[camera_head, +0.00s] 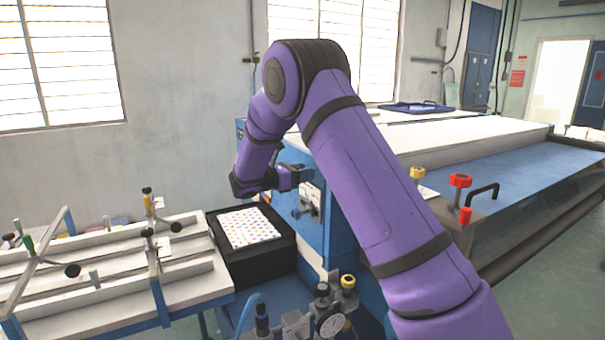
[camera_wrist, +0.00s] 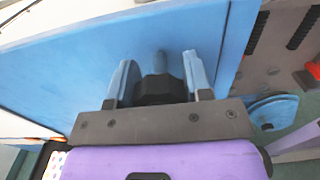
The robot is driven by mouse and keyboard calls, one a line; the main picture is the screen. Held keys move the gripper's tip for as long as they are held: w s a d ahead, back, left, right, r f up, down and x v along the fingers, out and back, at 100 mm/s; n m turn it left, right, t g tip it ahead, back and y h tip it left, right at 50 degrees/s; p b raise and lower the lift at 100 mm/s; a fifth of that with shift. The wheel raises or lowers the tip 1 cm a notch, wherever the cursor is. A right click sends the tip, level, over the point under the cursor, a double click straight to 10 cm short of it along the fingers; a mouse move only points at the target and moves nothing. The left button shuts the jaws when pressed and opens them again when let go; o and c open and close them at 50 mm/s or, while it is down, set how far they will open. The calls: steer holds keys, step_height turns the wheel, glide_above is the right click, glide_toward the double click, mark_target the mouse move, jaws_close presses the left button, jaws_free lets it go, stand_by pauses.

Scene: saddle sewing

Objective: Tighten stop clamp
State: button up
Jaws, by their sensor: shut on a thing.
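My gripper (camera_wrist: 158,72) is shut on a black faceted knob (camera_wrist: 160,90) in the wrist view, with one blue-grey finger on each side. The knob seems to be the stop clamp's handle. A rounded blue stub (camera_wrist: 159,60) shows just beyond it, against a flat blue panel (camera_wrist: 75,75). In the head view my gripper (camera_head: 288,178) is at the blue side of the machine, left of a small control plate (camera_head: 311,194). The held knob cannot be made out there, as my gripper and arm cover that spot.
A black box (camera_head: 262,262) with a dotted sheet (camera_head: 249,227) on top stands below my gripper. A white slotted table (camera_head: 105,290) with clamps and knobs is at the left. A pressure gauge (camera_head: 330,324) is in front. Red knobs (camera_head: 460,181) are at the right.

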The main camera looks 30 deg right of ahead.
steer(key=m, duration=0.4)
steer(key=shift+a+m, duration=0.1)
steer(key=shift+m, duration=0.2)
steer(key=m, duration=1)
steer(key=shift+f+m, duration=0.1)
steer(key=shift+m, duration=2.8)
steer(key=o, duration=0.9)
